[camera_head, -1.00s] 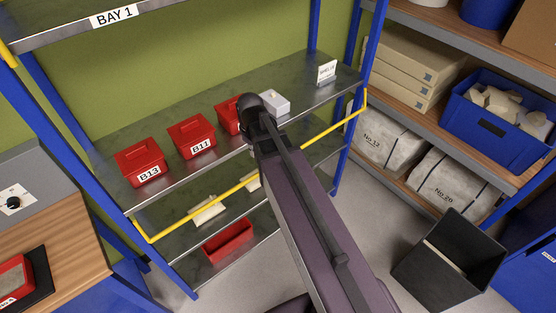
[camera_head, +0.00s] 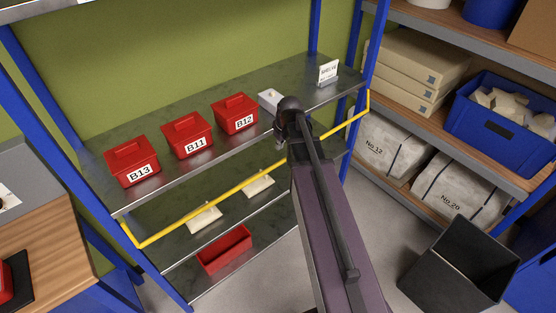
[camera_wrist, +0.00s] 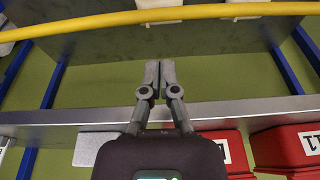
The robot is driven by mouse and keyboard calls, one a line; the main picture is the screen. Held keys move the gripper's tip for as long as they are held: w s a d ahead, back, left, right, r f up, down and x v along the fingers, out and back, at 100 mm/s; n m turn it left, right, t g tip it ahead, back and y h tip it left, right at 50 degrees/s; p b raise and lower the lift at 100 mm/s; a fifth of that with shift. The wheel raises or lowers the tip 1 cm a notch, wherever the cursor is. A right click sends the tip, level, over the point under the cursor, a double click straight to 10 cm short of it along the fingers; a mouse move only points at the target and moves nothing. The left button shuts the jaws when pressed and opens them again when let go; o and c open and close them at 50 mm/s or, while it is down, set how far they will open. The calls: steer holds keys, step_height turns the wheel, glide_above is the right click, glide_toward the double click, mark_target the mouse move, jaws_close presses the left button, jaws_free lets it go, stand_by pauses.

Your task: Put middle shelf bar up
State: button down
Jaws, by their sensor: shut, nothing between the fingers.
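The yellow shelf bar (camera_head: 240,185) hangs along the front of the middle shelf (camera_head: 140,193), below its front edge, with its ends bent back to the blue uprights. In the wrist view the bar (camera_wrist: 160,15) crosses the top of the picture, beyond my fingertips, and the shelf's edge (camera_wrist: 270,108) runs behind my fingers. My gripper (camera_wrist: 160,64) is shut and empty, with a visible gap between it and the bar. In the head view my gripper (camera_head: 279,142) is small and partly hidden by my arm, near the shelf front.
Red boxes B13 (camera_head: 131,163), B11 (camera_head: 188,135) and B12 (camera_head: 235,113), a pale box (camera_head: 269,98) and a small sign (camera_head: 328,72) stand on the middle shelf. Pale pieces and a red bin (camera_head: 224,248) sit lower. A black bin (camera_head: 460,262) stands on the floor at right.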

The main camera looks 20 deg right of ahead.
steer(key=shift+w+d+f, duration=0.1)
steer(key=shift+w+d, duration=0.55)
steer(key=shift+d, duration=0.2)
steer(key=shift+f, duration=0.15)
steer(key=b+x, duration=0.9)
steer(key=shift+w+f+b, duration=0.25)
steer(key=shift+f+b, duration=0.1)
steer(key=shift+b, duration=0.05)
steer(key=shift+s+d+r+g+h+p, duration=0.1)
steer(key=shift+s+d+g+h+p, duration=0.1)
steer(key=shift+s+g+h+p, duration=0.25)
stand_by(1.3)
